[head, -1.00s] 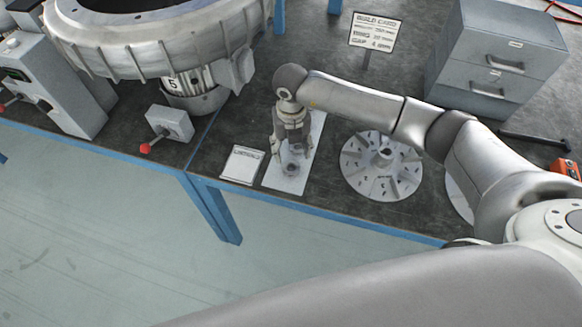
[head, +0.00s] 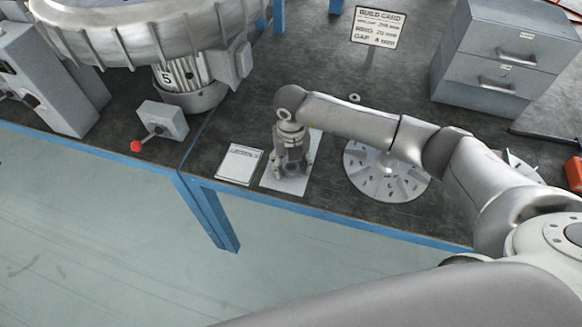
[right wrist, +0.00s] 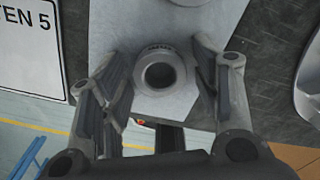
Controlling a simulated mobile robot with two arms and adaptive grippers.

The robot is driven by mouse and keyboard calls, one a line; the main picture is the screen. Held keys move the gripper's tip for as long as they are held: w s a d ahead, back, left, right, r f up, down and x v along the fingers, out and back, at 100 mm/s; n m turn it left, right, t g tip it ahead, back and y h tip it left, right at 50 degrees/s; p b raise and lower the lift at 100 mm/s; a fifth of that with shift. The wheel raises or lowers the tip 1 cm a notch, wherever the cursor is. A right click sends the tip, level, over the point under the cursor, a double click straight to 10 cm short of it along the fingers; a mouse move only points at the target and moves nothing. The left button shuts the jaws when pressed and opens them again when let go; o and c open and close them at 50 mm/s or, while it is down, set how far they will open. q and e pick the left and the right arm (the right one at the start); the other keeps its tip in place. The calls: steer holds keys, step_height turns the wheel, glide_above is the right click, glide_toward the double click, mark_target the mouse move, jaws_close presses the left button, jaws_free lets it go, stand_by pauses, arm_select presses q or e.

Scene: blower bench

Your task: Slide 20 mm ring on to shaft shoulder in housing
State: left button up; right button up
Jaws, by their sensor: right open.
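My right gripper (head: 292,166) points down over a pale grey sheet (head: 273,184) near the bench's front edge. In the right wrist view the gripper (right wrist: 162,58) is open. A grey metal ring (right wrist: 160,92) with small, unreadable lettering lies between its fingers, with a gap to each side. Part of a second round piece (right wrist: 205,14) shows at the top edge of that view. The big round housing (head: 150,45) stands at the upper left of the head view; its shaft is out of frame. My left gripper is not in view.
A bladed wheel (head: 362,178) lies right of the gripper, partly under my arm. A small ring (head: 354,97) lies behind the arm.

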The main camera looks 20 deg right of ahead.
steer(key=c, duration=1)
steer(key=shift+r+p, duration=1.75)
steer(key=shift+r, duration=0.75)
